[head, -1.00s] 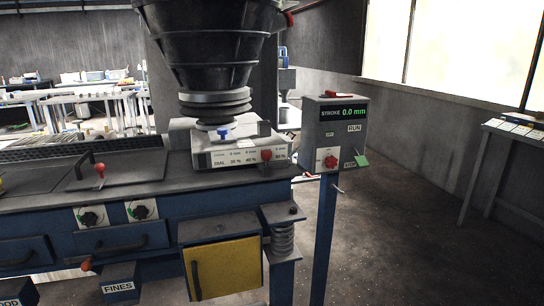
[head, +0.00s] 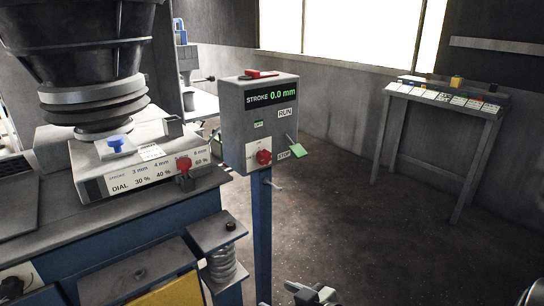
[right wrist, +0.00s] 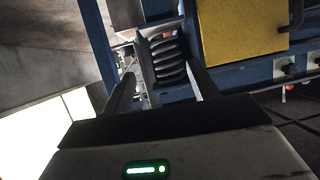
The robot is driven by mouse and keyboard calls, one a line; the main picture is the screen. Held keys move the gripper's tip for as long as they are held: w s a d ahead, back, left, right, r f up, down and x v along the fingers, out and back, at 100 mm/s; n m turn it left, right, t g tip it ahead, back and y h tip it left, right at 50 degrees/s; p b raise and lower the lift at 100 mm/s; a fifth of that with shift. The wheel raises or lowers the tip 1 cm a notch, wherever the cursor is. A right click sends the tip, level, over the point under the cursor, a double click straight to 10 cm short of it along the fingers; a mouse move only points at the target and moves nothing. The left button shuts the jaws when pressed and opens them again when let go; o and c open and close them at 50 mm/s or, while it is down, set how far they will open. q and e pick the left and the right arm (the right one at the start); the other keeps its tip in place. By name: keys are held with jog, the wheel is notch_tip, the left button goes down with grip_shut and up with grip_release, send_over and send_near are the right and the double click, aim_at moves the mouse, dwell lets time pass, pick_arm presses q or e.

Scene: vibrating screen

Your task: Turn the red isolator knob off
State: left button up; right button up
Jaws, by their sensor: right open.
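The red isolator knob (head: 264,157) sits on a pale plate low on the front of the grey control box (head: 232,126), left of the STOP label. The box stands on a blue post, and its display reads STROKE 0.0 mm. Part of my right arm, probably the gripper end (head: 310,294), shows at the bottom edge of the head view, below and right of the knob and apart from it. In the right wrist view my right gripper (right wrist: 163,80) is open and empty, its fingers towards a dark coil spring (right wrist: 170,58). The left gripper is not in view.
Another red knob (head: 184,163) is on the dial panel (head: 136,177) at left. A side table (head: 445,98) stands at the right wall. The floor between is clear.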

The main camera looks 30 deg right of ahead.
jog(key=w+d+r+t, duration=0.2)
jog(key=w+d+r, duration=0.3)
jog(key=d+r, duration=0.1)
jog(key=m+t+h, duration=0.1)
jog(key=t, duration=0.2)
send_near(267, 157)
jog(key=w, duration=0.6)
jog(key=w+a, duration=0.1)
jog(key=w, duration=0.2)
jog(key=shift+w, duration=0.2)
jog(key=c, duration=1)
